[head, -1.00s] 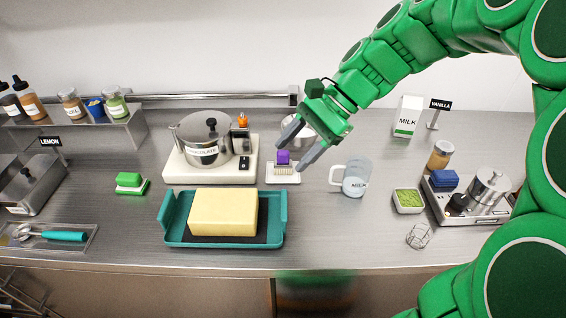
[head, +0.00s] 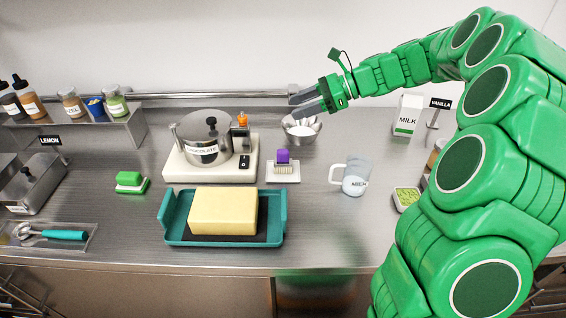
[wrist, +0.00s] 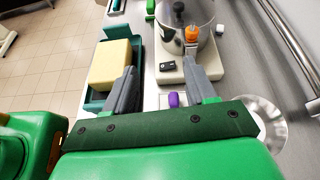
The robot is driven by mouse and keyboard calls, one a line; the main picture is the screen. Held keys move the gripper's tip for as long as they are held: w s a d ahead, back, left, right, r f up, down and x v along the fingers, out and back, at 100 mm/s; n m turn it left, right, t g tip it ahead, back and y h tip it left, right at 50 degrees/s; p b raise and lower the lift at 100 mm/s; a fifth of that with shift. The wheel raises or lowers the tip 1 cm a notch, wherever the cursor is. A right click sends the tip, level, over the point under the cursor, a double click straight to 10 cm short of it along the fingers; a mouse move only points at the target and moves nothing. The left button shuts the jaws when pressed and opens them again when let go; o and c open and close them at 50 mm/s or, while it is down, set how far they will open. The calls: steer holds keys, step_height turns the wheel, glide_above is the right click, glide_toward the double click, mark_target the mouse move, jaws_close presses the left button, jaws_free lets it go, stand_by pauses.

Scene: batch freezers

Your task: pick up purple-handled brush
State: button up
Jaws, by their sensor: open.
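The purple-handled brush (head: 283,160) stands bristles down on a small white tray (head: 283,178) in the middle of the counter. In the wrist view its purple handle (wrist: 174,99) shows between my fingers, near the gripper's base. My gripper (head: 296,104) is open and empty. In the head view it points left, above and behind the brush, over the metal bowl, apart from the brush.
A teal tray (head: 176,240) with a yellow block is in front. A measuring jug (head: 355,177) stands to the right, and a metal bowl (head: 302,131) behind. A wall rail (head: 215,95) runs along the back.

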steer(key=w, duration=0.2)
glide_toward(278, 156)
steer(key=shift+w+a+f+m, duration=0.2)
steer(key=shift+w+a+f, duration=0.15)
steer(key=shift+a+f, duration=0.2)
steer(key=shift+w+a+f+m, duration=0.2)
steer(key=shift+w+a+f, duration=0.15)
steer(key=shift+a+f, duration=0.2)
steer(key=shift+x, duration=3.9)
steer(key=shift+s+r, duration=0.15)
steer(key=shift+c, duration=0.3)
jaws_close()
